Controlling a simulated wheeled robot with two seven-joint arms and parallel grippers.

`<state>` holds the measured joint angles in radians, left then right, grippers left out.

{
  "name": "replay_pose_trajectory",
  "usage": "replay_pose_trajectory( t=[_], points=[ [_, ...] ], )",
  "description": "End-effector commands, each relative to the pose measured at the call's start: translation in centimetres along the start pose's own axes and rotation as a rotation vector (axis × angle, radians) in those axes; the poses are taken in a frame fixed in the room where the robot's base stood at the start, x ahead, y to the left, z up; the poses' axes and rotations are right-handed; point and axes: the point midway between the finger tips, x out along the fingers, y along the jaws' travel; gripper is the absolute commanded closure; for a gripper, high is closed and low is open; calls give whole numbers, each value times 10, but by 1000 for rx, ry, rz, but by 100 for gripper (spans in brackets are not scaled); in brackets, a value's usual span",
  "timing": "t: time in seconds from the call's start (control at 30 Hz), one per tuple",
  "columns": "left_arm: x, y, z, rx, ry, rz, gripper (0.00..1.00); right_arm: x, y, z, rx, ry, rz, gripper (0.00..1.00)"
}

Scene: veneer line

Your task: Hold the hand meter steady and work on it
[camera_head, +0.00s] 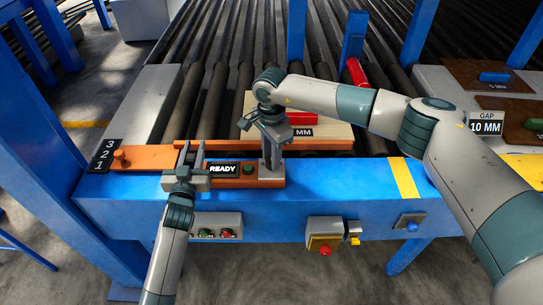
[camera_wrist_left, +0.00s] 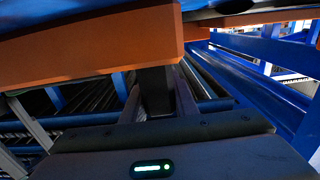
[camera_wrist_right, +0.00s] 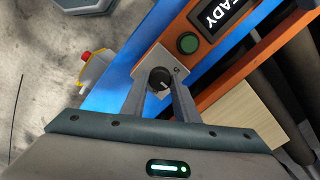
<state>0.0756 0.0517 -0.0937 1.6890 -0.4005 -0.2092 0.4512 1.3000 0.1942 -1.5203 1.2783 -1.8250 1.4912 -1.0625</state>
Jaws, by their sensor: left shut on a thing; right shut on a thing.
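The hand meter (camera_head: 268,183) is an orange bar at the blue frame's edge, with a display (camera_head: 222,169) reading READY and a green button (camera_head: 247,169). In the right wrist view a black knob (camera_wrist_right: 160,78) sits on a grey block at the meter's end. My right gripper (camera_head: 271,163) comes down over that end, its fingers on either side of the knob. My left gripper (camera_head: 190,150) is at the meter's left end. The left wrist view shows a dark piece (camera_wrist_left: 155,90) between its fingers, close under an orange body (camera_wrist_left: 90,45); the exact contact is hard to see.
Behind the meter lies a pale board (camera_head: 335,130) with a red block (camera_head: 302,118). Button boxes (camera_head: 217,227) hang on the front. The blue frame is clear near the yellow stripe (camera_head: 405,178).

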Motion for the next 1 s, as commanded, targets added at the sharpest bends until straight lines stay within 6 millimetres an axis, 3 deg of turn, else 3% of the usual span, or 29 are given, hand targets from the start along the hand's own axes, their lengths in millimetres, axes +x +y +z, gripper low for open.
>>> replay_pose_trajectory(
  t=[0.07, 0.1, 0.17, 0.2, 0.67, 1.0],
  points=[
    [-1, 0, 3, 0, -6, 0, 100, -1, -1, 1, -2, -2, -3, 95],
    [-1, 0, 3, 0, -6, 0, 100, -1, -1, 1, -2, -2, -3, 70],
    [-1, 0, 3, 0, -6, 0, 100, -1, -1, 1, -2, -2, -2, 56],
    [-1, 0, 3, 0, -6, 0, 100, -1, -1, 1, -2, -1, -2, 54],
    [-1, 0, 3, -1, -6, 0, 100, -8, -1, 0, -2, -1, -2, 54],
    [-1, 0, 3, -1, -6, 0, 100, -55, -1, 0, -2, 1, -3, 54]
  ],
)
